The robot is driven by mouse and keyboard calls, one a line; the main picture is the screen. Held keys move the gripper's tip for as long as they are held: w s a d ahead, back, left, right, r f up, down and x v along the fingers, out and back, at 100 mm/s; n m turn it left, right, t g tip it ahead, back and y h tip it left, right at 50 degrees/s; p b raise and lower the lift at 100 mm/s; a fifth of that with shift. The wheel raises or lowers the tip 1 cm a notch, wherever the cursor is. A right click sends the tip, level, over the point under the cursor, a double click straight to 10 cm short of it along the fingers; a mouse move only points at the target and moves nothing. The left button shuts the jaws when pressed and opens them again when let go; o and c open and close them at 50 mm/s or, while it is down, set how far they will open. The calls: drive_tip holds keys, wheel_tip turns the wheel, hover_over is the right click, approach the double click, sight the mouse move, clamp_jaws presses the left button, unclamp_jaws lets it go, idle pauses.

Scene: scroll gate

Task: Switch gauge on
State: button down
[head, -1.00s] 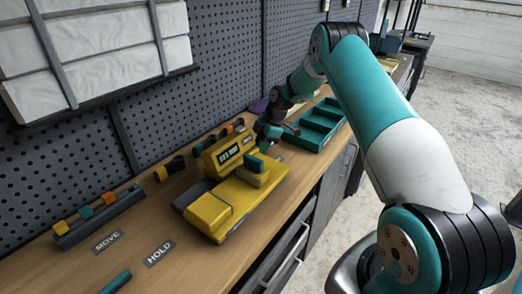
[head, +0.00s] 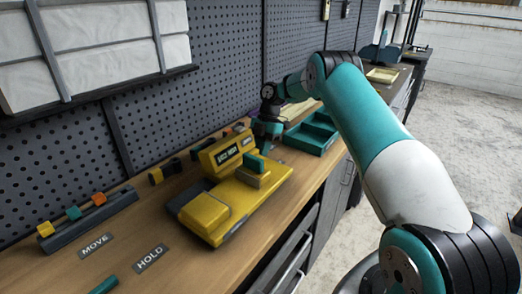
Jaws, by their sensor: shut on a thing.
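The gauge is a yellow unit (head: 207,213) on the wooden bench, with a raised housing (head: 222,158) that carries a small dark display. The display's text is too small to read surely. A teal block (head: 254,164) stands on a yellow piece at the gauge's right end. My gripper (head: 266,135) points down just behind that end, close to the display housing. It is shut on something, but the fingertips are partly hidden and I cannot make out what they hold. I cannot tell which part of the gauge is its switch.
A teal compartment tray (head: 313,136) lies beyond the gauge. A dark rack (head: 88,222) with yellow, teal and orange blocks stands at the left. MOVE (head: 95,246) and HOLD (head: 151,257) labels lie in front. A pegboard wall (head: 215,80) rises behind. Bare wood shows before the gauge.

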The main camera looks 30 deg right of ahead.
idle(0.4)
drive_tip(key=c, duration=1.1)
unclamp_jaws()
drive_tip(key=p+v, duration=1.2)
drive_tip(key=p, duration=0.6)
drive_tip(key=shift+a+r, duration=0.1)
drive_tip(key=shift+r, duration=0.05)
